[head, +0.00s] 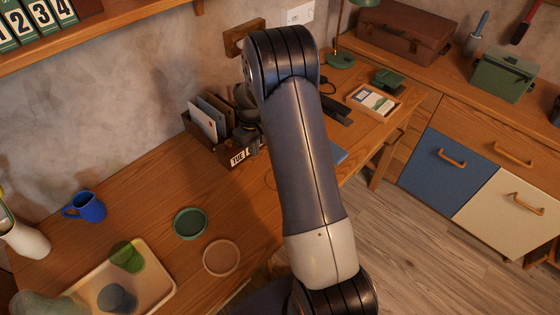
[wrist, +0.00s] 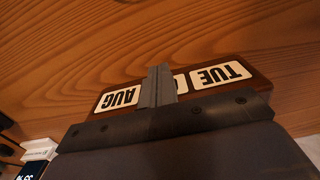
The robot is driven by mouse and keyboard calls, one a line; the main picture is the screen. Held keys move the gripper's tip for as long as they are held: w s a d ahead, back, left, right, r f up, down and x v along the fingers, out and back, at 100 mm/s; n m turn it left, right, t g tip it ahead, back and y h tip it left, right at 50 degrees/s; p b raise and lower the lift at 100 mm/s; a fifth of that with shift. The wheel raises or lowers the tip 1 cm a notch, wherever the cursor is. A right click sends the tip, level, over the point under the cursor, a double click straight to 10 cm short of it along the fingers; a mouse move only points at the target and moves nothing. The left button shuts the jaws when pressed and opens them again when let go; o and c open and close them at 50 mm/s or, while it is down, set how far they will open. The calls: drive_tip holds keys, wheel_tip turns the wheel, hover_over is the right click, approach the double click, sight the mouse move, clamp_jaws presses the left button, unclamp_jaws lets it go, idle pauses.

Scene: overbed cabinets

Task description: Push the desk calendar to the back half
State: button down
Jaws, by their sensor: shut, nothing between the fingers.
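The desk calendar (head: 238,158) is a dark wooden block with white cards. It stands on the wooden desk (head: 130,178), just in front of the letter holder; my arm hides its right part. In the wrist view the calendar (wrist: 223,74) appears upside down, with AUG and TUE readable and the middle card mostly covered by my fingers. My gripper (wrist: 158,78) is shut and empty, its fingertips right at the middle of the calendar. I cannot tell whether they touch it. In the head view the gripper is mostly hidden behind my arm.
A letter holder (head: 191,128) with envelopes stands behind the calendar, near the wall. To the left are a blue mug (head: 86,207), a green coaster (head: 190,223), a pale round coaster (head: 221,257) and a tray (head: 158,262). A card tray (head: 373,102) and green lamp (head: 341,60) stand at right.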

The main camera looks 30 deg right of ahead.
drive_tip(key=shift+w, duration=0.1)
drive_tip(key=shift+w+a, duration=0.2)
drive_tip(key=shift+w, duration=0.15)
drive_tip(key=shift+s+d, duration=0.3)
drive_tip(key=shift+s, duration=0.45)
drive_tip(key=shift+s+d, duration=0.25)
drive_tip(key=shift+s, duration=0.45)
drive_tip(key=shift+s+d+r+p, duration=0.25)
drive_tip(key=shift+s+r+p, duration=0.15)
drive_tip(key=shift+s+r, duration=0.35)
drive_tip(key=shift+s+d+r+p, duration=0.2)
drive_tip(key=shift+s+r+p, duration=0.25)
drive_tip(key=shift+r, duration=0.45)
drive_tip(key=shift+s+d+r+p, duration=0.25)
drive_tip(key=shift+s+r+p, duration=0.1)
drive_tip(key=shift+s+r, duration=0.45)
drive_tip(key=shift+w, duration=0.1)
